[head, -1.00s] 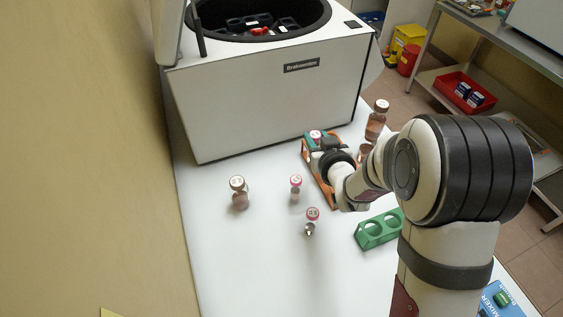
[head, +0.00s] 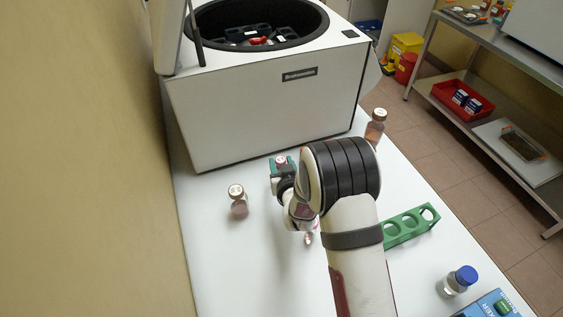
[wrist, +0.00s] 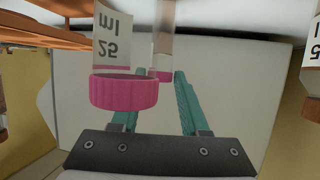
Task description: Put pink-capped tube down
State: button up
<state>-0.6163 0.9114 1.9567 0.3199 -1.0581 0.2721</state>
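My gripper (head: 281,163) has teal fingers and reaches toward the centrifuge, low over the white table. In the wrist view the gripper (wrist: 160,78) is closed around the pink cap of a clear tube (wrist: 162,45); this pink cap (head: 281,159) also shows between the fingers in the head view. I cannot tell whether the tube touches the table. A second pink-capped tube (wrist: 124,92), labelled 25 ml, is much nearer the wrist camera and not between the fingertips. Another tube (head: 308,239) shows partly below my wrist. My arm hides most of the orange rack (wrist: 40,38).
The white centrifuge (head: 262,110) stands open behind the gripper. A green rack (head: 410,226), blue-capped bottle (head: 459,281) and blue mixer (head: 492,305) are to the right. The front left table is clear.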

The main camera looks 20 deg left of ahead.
jog(key=shift+o, duration=1.3)
